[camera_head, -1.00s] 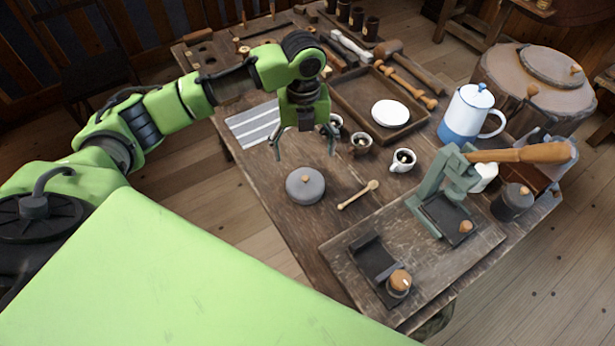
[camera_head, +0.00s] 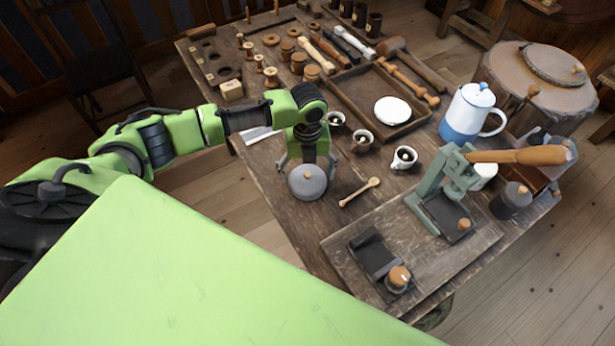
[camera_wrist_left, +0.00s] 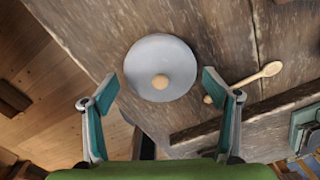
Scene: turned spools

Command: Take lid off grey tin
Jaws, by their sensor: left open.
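The grey tin (camera_head: 307,184) stands on the wooden table near its left front edge. Its round grey lid with a small pale wooden knob is on top; in the left wrist view the lid (camera_wrist_left: 172,58) fills the upper middle. My left gripper (camera_head: 306,168) is open just behind and above the tin, fingers to either side of it. In the left wrist view the gripper (camera_wrist_left: 161,85) has its two fingertips apart, the knob between them, touching nothing that I can see. My right gripper is not in view.
A wooden spoon (camera_head: 360,192) lies right of the tin. Small cups (camera_head: 363,138) stand behind it. A board (camera_head: 335,250) with a green press (camera_head: 440,185) is at front right. A tray with a white plate (camera_head: 392,110) lies farther back.

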